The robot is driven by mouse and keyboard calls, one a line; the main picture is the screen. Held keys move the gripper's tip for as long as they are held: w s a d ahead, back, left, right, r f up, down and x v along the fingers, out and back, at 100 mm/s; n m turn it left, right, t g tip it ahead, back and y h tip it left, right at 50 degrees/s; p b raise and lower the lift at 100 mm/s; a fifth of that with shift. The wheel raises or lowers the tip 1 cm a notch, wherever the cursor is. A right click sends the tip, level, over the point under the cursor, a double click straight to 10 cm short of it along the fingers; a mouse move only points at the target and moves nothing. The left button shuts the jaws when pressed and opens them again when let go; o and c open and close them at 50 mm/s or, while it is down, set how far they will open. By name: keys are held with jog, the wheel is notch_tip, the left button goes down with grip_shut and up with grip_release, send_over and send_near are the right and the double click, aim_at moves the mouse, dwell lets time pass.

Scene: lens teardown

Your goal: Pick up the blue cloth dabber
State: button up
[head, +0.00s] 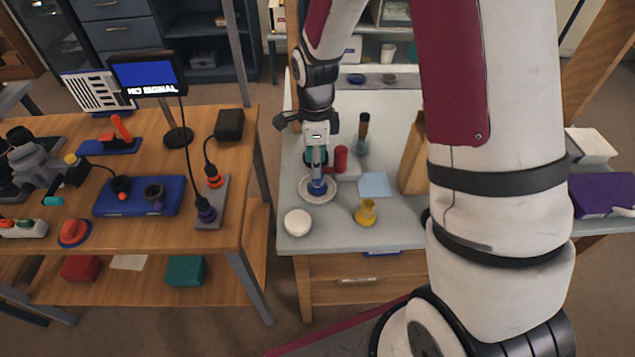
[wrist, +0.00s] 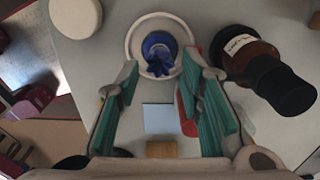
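The blue cloth dabber (head: 318,187) stands on a round white dish (head: 304,196) near the left side of the grey-topped table, just below my gripper (head: 317,168). In the wrist view the dabber (wrist: 158,52) shows as a round blue shape with a gathered cloth top, inside the pale dish (wrist: 133,42). My gripper (wrist: 160,78) is open, its two teal-padded fingers apart with nothing between them. The dabber lies just past the fingertips, about midway between them in the picture. I cannot tell the exact height gap.
A brown bottle with a black cap (wrist: 270,70) is close to the right finger. A red object (wrist: 187,108) is partly hidden behind that finger. A white round lid (head: 298,222), a yellow flask (head: 366,212) and a light blue square (head: 373,185) lie around the dish.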

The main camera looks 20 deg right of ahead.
jog(key=shift+d+f, duration=0.15)
jog(key=shift+f, duration=1.7)
jog(key=c, duration=0.7)
jog(key=shift+r, duration=0.1)
jog(key=shift+r, duration=0.6)
notch_tip(320, 180, up, 2)
jog(key=shift+r, duration=0.1)
jog(key=s+a+r+p, duration=0.1)
jog(key=s, duration=1.5)
jog(key=shift+a+r, duration=0.2)
jog(key=shift+r, duration=0.05)
jog(key=shift+o, duration=0.4)
